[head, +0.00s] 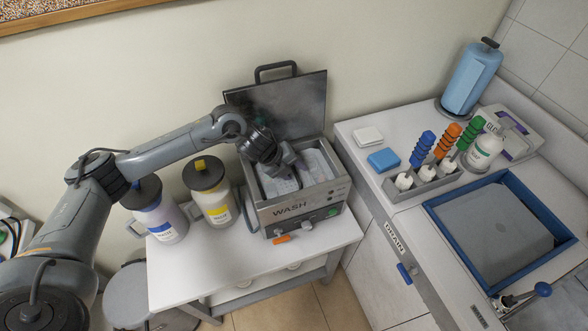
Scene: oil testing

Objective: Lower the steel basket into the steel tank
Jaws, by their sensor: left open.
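The steel tank (293,207), marked WASH, stands on the small white table with its lid (297,103) tilted up at the back. Inside its opening I see pale, mesh-like surfaces (318,165) on both sides of my gripper; these look like the steel basket sitting down within the walls, though its outline is partly hidden. My left gripper (292,178) reaches in from the left and points down over the middle of the opening. It is open; its fingertips are small and partly hidden, so contact with the basket cannot be told. My right gripper is out of view.
Two lidded containers, blue-labelled (160,215) and yellow-labelled (212,196), stand left of the tank. An orange piece (281,239) lies in front.

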